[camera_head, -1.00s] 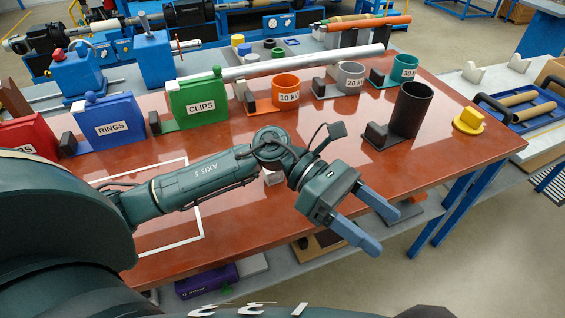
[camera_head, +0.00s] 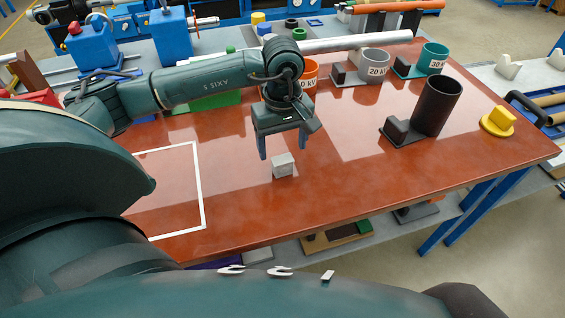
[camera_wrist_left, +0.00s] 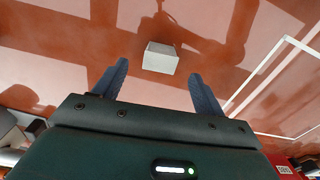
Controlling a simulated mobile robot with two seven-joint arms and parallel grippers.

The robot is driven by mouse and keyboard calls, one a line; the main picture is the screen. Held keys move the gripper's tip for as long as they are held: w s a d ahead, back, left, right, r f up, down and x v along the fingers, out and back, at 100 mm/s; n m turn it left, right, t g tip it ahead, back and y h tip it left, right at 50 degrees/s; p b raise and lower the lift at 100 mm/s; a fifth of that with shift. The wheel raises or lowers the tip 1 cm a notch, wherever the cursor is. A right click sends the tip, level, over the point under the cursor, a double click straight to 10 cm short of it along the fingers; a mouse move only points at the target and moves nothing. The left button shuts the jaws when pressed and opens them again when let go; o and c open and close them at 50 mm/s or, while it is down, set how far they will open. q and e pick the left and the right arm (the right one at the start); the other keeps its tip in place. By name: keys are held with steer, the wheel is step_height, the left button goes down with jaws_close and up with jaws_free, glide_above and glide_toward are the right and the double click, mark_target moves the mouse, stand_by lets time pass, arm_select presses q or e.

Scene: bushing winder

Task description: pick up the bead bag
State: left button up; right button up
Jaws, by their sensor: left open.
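A small pale grey block (camera_head: 283,165), the likeliest bead bag, lies on the red-brown table. It also shows in the left wrist view (camera_wrist_left: 160,58), beyond the fingertips and roughly midway between them. My left gripper (camera_head: 284,153) is open and empty, fingers pointing down just behind the block. In the left wrist view its two blue-grey fingers (camera_wrist_left: 155,82) are spread wide, and neither touches the block. My right gripper is not in view.
A white outlined square (camera_head: 203,200) marks the table on the left. A black cup (camera_head: 437,107), a grey cup (camera_head: 374,63), a green cup (camera_head: 433,57) and a yellow piece (camera_head: 498,121) stand right. An orange cup (camera_head: 311,75) is partly behind my arm. The table front is clear.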

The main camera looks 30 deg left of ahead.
mark_target(282, 159)
arm_select(q)
step_height(282, 159, down, 6)
steer(key=shift+r+p, duration=0.15)
steer(key=shift+p, duration=0.55)
steer(key=c, duration=1.1)
